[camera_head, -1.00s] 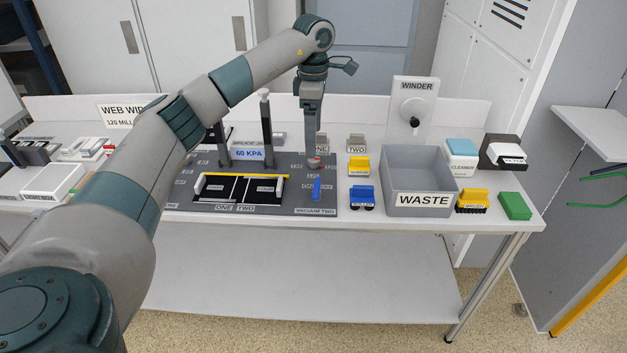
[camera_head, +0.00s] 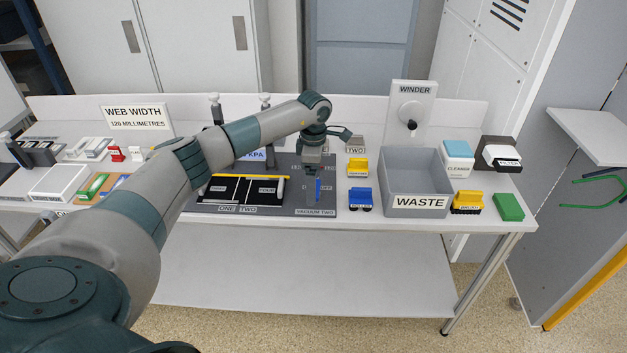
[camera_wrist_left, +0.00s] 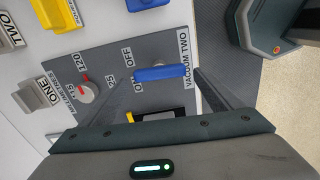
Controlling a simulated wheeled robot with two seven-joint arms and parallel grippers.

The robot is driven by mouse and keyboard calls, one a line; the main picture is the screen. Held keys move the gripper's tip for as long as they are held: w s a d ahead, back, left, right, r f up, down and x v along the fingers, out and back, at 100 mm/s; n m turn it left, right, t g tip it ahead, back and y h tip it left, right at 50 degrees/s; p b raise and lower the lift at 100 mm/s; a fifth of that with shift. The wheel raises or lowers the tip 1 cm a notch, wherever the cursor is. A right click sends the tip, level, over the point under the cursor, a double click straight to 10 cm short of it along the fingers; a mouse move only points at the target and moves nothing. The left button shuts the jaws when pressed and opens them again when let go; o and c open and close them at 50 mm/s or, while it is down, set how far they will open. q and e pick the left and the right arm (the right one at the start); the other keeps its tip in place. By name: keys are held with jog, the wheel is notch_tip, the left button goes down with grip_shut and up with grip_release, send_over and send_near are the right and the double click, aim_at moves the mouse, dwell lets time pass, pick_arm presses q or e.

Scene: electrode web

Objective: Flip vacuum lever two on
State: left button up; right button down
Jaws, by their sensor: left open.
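The blue vacuum two lever (camera_wrist_left: 160,73) stands on the grey panel (camera_wrist_left: 108,57), beside its ON and OFF labels and the VACUUM TWO label. It also shows in the head view (camera_head: 318,190), partly hidden by my gripper. My left gripper (camera_wrist_left: 163,82) is open, with its fingers on either side of the lever; I cannot tell whether either touches it. In the head view, my left gripper (camera_head: 314,190) points down at the panel's right end. My right gripper is not in view.
In the wrist view, a red-marked knob (camera_wrist_left: 86,93) is on the panel. In the head view, the blue roller (camera_head: 360,199) and yellow block (camera_head: 358,168) stand just right of the panel, then the grey waste bin (camera_head: 418,204).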

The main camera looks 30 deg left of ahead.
pick_arm(q)
jog(key=shift+f, duration=0.3)
jog(key=c, duration=1.1)
jog(key=shift+o, duration=0.2)
jog(key=shift+n, duration=0.4)
jog(key=n+b, duration=0.1)
jog(key=n, duration=0.1)
jog(key=shift+s+d+n+b, duration=0.1)
jog(key=shift+n+b, duration=0.2)
jog(key=n+b, duration=0.1)
jog(key=n, duration=0.3)
jog(key=shift+d, duration=0.1)
